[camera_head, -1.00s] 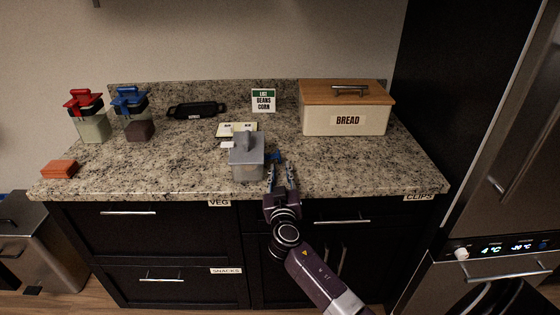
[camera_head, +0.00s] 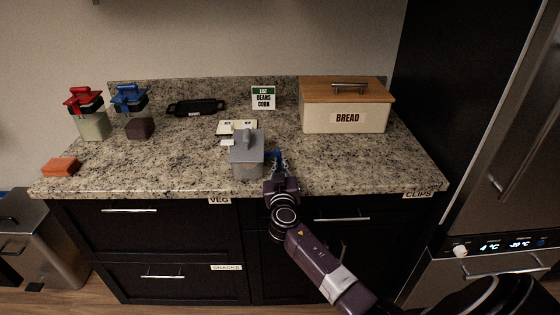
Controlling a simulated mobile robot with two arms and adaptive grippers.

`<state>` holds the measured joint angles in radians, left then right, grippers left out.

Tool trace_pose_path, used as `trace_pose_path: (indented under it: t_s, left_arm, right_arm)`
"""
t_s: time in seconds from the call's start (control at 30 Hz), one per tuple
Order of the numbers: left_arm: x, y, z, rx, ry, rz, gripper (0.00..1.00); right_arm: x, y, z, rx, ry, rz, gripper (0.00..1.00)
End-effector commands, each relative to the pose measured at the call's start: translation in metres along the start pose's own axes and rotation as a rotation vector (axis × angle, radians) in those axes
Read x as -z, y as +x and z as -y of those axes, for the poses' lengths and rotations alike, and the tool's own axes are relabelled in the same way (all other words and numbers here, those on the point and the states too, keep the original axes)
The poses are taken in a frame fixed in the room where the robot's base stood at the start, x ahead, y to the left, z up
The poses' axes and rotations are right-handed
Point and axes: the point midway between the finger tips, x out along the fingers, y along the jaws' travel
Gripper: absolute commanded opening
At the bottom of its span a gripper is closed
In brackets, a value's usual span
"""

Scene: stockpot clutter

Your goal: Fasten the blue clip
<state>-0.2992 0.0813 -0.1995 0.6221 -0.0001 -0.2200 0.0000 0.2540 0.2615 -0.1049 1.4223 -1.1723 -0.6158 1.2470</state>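A small blue piece (camera_head: 273,154), which looks like a clip, lies on the counter just right of the grey lidded container (camera_head: 247,158), partly hidden. My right gripper (camera_head: 281,163) reaches over the counter's front edge, its fingertips at the blue piece. The fingers look close together, but whether they are shut on it is too small to tell. Another blue clip-like part (camera_head: 130,97) sits on top of a jar at the back left, beside a red one (camera_head: 84,99) on a pale green jar. My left gripper is not in view.
A black tray-like item (camera_head: 196,108) lies at the back. An orange block (camera_head: 60,167) is at the front left. The right front counter is clear.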

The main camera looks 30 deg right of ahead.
Motion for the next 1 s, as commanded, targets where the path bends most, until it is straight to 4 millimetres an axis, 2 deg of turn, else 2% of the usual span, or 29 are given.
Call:
trace_pose_path:
  t_s: [0.47, 0.67, 1.0]
  left_arm:
    - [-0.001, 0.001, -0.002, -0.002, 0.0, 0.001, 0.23]
    - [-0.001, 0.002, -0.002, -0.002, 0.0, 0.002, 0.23]
    - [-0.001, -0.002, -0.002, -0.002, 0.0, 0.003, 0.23]
  right_arm:
    - [0.003, 0.0, -0.002, 0.0, -0.049, -0.001, 0.0]
    - [0.008, 0.0, -0.004, 0.0, -0.167, -0.002, 0.0]
    - [0.025, 0.0, -0.007, -0.001, -0.476, -0.001, 0.0]
